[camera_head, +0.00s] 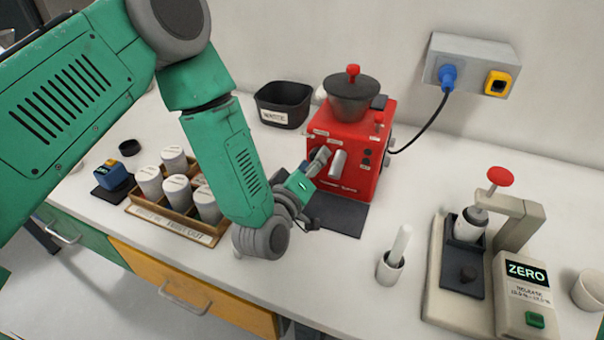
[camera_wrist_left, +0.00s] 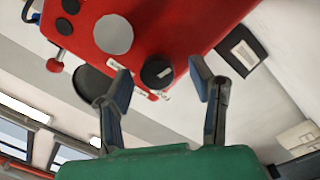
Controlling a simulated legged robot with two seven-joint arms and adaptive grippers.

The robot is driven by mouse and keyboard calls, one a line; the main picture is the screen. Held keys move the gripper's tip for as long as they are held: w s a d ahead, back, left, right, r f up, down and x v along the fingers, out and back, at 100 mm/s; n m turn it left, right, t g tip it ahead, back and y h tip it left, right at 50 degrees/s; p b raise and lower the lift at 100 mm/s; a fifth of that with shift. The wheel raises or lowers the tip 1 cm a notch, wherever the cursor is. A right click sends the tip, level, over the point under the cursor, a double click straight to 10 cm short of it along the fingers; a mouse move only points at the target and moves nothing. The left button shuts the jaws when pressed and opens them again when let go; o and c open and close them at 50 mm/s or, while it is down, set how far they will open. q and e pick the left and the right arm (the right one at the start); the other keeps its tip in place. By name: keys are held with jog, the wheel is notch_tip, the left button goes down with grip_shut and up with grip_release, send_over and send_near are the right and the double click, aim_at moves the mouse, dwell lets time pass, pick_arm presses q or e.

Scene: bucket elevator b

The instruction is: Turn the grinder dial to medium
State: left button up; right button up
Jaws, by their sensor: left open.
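The red grinder (camera_head: 345,185) stands on the counter with a dark hopper (camera_head: 352,100) on top. Its front also shows in the left wrist view (camera_wrist_left: 165,22). In that view the black round dial (camera_wrist_left: 157,73) with a light mark appears between my left gripper's two spread fingers (camera_wrist_left: 161,82). Small white labels (camera_wrist_left: 164,96) sit beside it; I cannot read them. In the head view my left gripper (camera_head: 318,160) is at the grinder's front left and hides the dial. The fingers are open, and I see no clear contact with the dial. My right gripper is not in view.
A metal spout (camera_head: 338,164) juts out beside the left gripper. A black waste bin (camera_head: 284,105) stands behind left. A wooden rack (camera_head: 178,222) of white canisters is left of my arm.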

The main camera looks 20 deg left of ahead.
pick_arm(q)
jog(key=s+a, duration=0.1)
jog(key=s, duration=1)
jog(key=shift+a, duration=0.2)
